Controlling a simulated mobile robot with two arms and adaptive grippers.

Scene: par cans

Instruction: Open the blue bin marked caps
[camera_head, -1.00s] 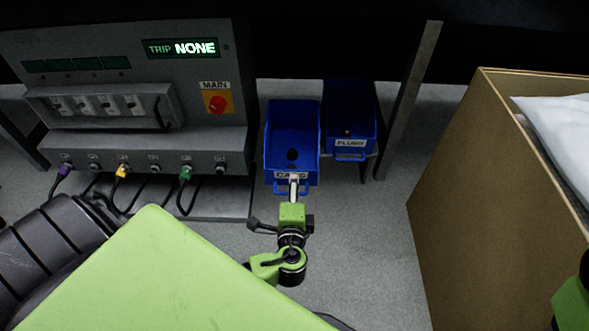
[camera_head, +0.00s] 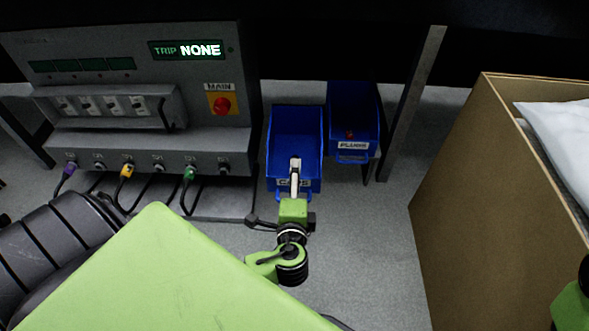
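The blue bin marked caps (camera_head: 275,150) stands beside the grey console and juts farther forward than the plugs bin. Its open top shows the inside. Its white label (camera_head: 284,183) and front handle are partly covered by my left gripper (camera_head: 295,163). The gripper's pale fingers reach up from the front across the label, with their tips over the bin's front part in the picture. They look like one narrow strip, so I cannot tell their opening or whether they touch the bin. My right gripper is out of view.
The blue plugs bin (camera_head: 352,118) stands to the right, with a small reddish thing inside. A grey post (camera_head: 411,105) is beyond it. A large cardboard box (camera_head: 490,190) stands at the right. The console (camera_head: 150,110) with plugged cables is at the left.

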